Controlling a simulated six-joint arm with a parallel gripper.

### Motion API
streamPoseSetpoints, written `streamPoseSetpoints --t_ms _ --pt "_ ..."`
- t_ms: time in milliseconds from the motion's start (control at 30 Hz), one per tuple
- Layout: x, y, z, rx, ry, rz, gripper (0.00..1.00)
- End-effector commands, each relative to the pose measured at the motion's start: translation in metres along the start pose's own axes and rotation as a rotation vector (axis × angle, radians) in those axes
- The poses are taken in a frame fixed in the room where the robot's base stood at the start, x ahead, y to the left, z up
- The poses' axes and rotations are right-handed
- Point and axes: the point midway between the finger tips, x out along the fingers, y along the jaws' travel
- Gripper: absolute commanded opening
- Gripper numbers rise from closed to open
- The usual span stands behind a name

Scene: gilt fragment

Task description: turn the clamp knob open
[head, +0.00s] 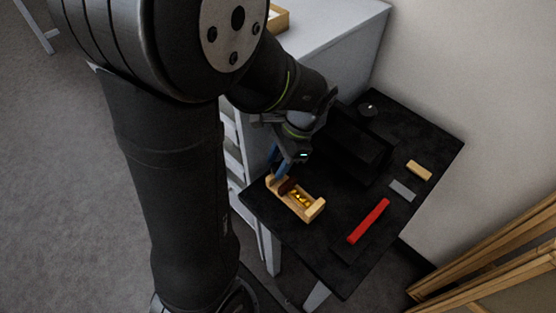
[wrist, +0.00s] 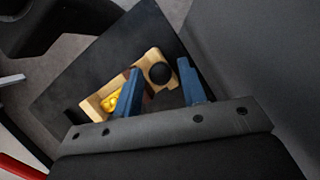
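The clamp is a pale wooden cradle (head: 314,211) near the left corner of the black table, with a gold fragment (head: 299,196) and a dark brown jaw (head: 287,187) inside. In the wrist view the gold fragment (wrist: 111,103) lies in the wooden clamp (wrist: 92,108), and the round black clamp knob (wrist: 160,73) shows at the clamp's upper right end. My gripper (wrist: 160,66) has its two blue fingers apart, with the knob seen between them; contact is not visible. In the head view my gripper (head: 277,162) is at the clamp's far left end, and the knob is hidden.
A red bar (head: 368,220), a grey block (head: 402,190) and a wooden block (head: 418,170) lie on the black table (head: 330,262), right of the clamp. A black box (head: 352,142) and a small dark round item (head: 367,109) stand behind. A pale cabinet (head: 330,32) adjoins.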

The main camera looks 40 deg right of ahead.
Motion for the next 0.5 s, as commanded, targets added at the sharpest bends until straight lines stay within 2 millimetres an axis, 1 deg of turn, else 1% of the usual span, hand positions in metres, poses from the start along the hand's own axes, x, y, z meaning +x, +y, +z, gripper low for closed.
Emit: streamPoseSetpoints --t_ms 33,100,167,200,333,500 --pt "-0.0002 0.0000 0.0000 0.000 0.000 0.000 0.27" --pt "-0.0002 0.0000 -0.0001 0.000 0.000 0.000 0.13" --pt "-0.0003 0.0000 -0.0001 0.000 0.000 0.000 0.02" --pt "-0.0003 0.0000 -0.0001 0.000 0.000 0.000 0.00" --pt "-0.0002 -0.0005 0.0000 -0.030 0.001 0.013 0.00" --pt "-0.0003 -0.0023 0.0003 -0.201 0.001 0.083 0.00"
